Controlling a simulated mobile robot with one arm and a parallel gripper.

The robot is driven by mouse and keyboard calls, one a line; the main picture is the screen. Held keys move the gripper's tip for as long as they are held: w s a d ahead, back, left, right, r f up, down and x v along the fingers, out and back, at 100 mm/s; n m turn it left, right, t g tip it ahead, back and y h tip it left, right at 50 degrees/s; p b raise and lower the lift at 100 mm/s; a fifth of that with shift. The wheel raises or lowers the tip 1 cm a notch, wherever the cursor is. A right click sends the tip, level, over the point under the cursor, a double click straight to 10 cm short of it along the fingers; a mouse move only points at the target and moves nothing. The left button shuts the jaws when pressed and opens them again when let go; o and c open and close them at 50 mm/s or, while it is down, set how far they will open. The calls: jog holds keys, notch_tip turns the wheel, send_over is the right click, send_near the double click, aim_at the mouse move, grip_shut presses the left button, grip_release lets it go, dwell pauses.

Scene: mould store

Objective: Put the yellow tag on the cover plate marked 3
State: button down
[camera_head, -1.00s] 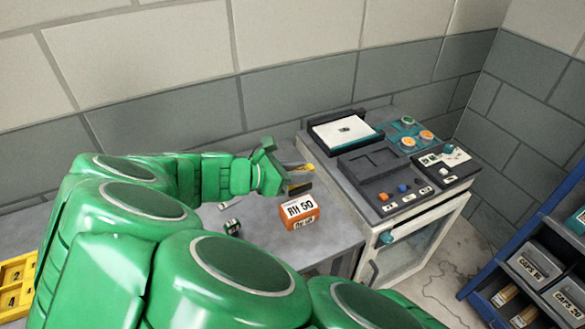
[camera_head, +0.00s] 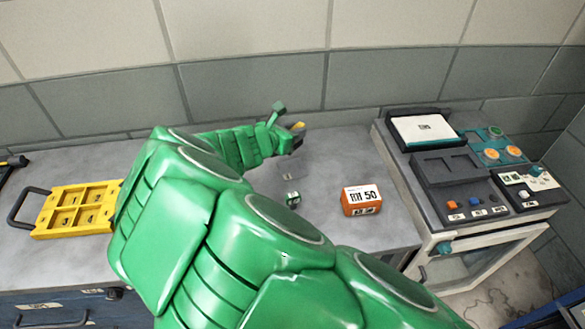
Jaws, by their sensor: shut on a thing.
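My gripper (camera_head: 289,121) is at the far end of my green arm, above the back of the grey worktop, clear of the orange box. It is shut on a small yellow piece, seemingly the yellow tag (camera_head: 299,126), of which only a bit shows beside the fingers. A yellow frame with a dark handle (camera_head: 104,187) lies on the worktop at the left, well away from my gripper. It has several square plates with small dark marks. I cannot read the marks now, so I cannot tell which plate is 3. My arm stands close to the frame's right edge.
An orange box (camera_head: 361,201) and a small dark green-and-white item (camera_head: 292,198) stand on the worktop (camera_head: 340,150). A grey machine (camera_head: 440,215) with buttons and a white-topped panel stands at the right. A brick wall closes the back. The worktop between frame and box is partly hidden by my arm.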

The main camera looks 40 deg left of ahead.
jog(key=shift+s+a+f, duration=0.1)
jog(key=shift+a+f, duration=0.1)
jog(key=shift+a, duration=0.1)
jog(key=shift+f, duration=3.9)
jog(key=shift+f, duration=0.15)
jog(key=c, duration=0.9)
grip_release()
jog(key=shift+c, duration=0.2)
